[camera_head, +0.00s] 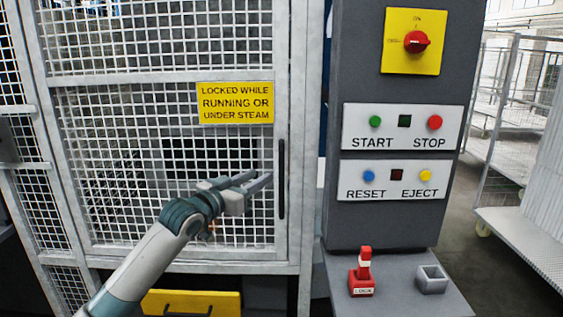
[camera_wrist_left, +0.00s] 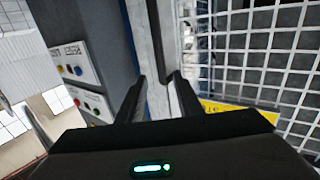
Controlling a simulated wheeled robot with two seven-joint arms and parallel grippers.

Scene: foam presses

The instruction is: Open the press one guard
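The press one guard is a white-framed wire mesh door (camera_head: 180,75), and it stands shut in the head view. Its handle (camera_head: 281,178) is a black vertical bar on the right edge of the frame. My left gripper (camera_head: 264,176) is in front of the mesh, just left of the handle, with its fingers pointing right toward it. In the left wrist view my gripper (camera_wrist_left: 157,77) is open in front of the white door frame. Whether a finger touches the handle cannot be told. My right gripper is out of view.
A yellow sign (camera_head: 235,103) reads "LOCKED WHILE RUNNING OR UNDER STEAM". Right of the door is a grey control column (camera_head: 390,225) with labelled buttons and a red rotary switch (camera_head: 417,42). A red lock piece (camera_head: 362,280) and a grey square socket (camera_head: 432,280) are on its ledge.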

